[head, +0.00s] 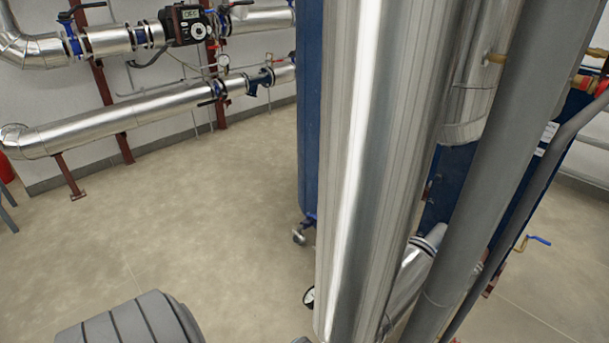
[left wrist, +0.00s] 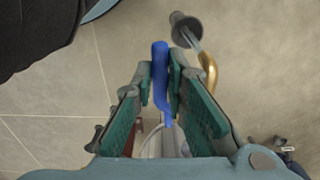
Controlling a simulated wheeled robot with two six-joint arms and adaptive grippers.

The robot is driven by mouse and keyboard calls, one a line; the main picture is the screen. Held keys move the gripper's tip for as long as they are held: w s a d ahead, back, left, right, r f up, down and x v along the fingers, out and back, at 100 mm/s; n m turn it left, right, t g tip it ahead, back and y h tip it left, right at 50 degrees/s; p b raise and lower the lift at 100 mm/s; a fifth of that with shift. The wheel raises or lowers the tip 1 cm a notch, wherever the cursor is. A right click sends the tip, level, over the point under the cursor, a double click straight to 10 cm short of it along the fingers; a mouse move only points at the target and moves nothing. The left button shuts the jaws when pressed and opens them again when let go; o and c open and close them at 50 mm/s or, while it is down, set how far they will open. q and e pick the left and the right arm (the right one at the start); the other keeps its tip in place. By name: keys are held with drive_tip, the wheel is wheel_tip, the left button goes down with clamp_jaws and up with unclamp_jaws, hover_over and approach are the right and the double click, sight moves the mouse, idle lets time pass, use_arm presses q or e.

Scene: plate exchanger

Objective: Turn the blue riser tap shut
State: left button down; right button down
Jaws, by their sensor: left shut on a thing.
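In the left wrist view, the blue tap lever (left wrist: 160,82) stands between the two teal-padded fingers of my left gripper (left wrist: 162,64). The gripper is shut on the lever, and the lever's tip sticks out past the fingertips. The tap's body is mostly hidden between the fingers. In the head view, a blue-handled tap (head: 538,240) shows at the right with no gripper on it; I cannot tell how it relates to the held lever. My left gripper does not show in the head view, and my right gripper is in neither view.
A large metal-clad pipe (head: 365,150) and a grey pipe (head: 510,150) block much of the head view. A blue vessel (head: 309,110) stands behind. Clad pipes (head: 120,117) run along the back wall. A brass pipe (left wrist: 208,72) lies close right of the lever.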

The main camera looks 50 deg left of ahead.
use_arm(q)
drive_tip(key=shift+s, duration=0.1)
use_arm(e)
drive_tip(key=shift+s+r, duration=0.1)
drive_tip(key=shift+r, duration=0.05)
use_arm(q)
drive_tip(key=shift+s+f+t+p, duration=0.1)
drive_tip(key=shift+f+t+p, duration=0.15)
drive_tip(key=shift+t+p, duration=0.25)
drive_tip(key=shift+s+f+t, duration=0.1)
drive_tip(key=shift+f+t, duration=0.35)
drive_tip(key=shift+t, duration=0.35)
drive_tip(key=shift+f+t, duration=0.5)
drive_tip(key=shift+t, duration=0.2)
drive_tip(key=shift+f+t+b, duration=0.25)
drive_tip(key=shift+t+b, duration=0.15)
drive_tip(key=shift+f+t+b, duration=0.35)
drive_tip(key=shift+t+b, duration=0.1)
drive_tip(key=shift+t, duration=0.05)
drive_tip(key=shift+w+f+t+b, duration=0.2)
drive_tip(key=shift+t+b, duration=0.25)
drive_tip(key=shift+t, duration=0.15)
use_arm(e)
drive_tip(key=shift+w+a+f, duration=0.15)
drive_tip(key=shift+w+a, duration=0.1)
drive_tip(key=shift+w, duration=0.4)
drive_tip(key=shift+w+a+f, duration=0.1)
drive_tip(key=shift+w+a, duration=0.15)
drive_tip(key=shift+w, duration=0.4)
